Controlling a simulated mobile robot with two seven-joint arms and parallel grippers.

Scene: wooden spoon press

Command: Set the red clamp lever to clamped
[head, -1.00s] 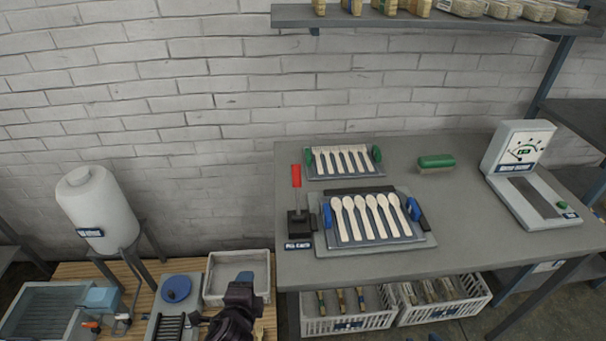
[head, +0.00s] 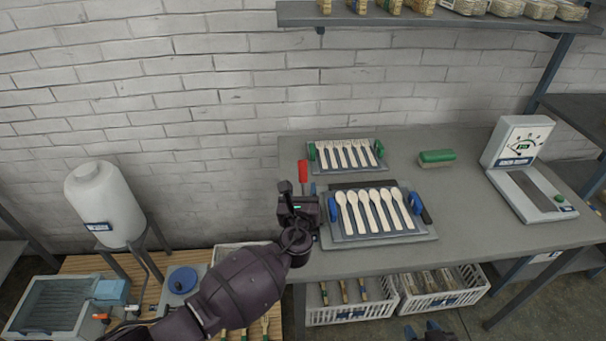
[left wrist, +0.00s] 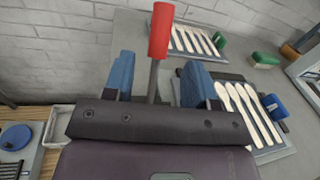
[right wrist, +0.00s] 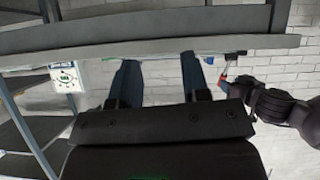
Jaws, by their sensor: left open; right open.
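The red clamp lever (head: 303,171) stands upright at the left end of the table, with its red grip on top of a thin metal rod. Its base is hidden behind my left gripper in the head view. My left gripper (head: 297,190) is open at the lever. In the left wrist view the lever's red grip (left wrist: 161,32) and rod rise between the two blue fingers (left wrist: 153,82), with gaps on both sides. My right gripper (head: 430,330) is low in front of the table, and in the right wrist view its fingers (right wrist: 158,82) are open and empty.
A tray of wooden spoons with blue handles (head: 376,238) lies right of the lever; a green-handled tray (head: 318,165) is behind it. A green brush (head: 437,157) and a scale (head: 530,195) stand farther right. Crates (head: 350,312) sit below the table.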

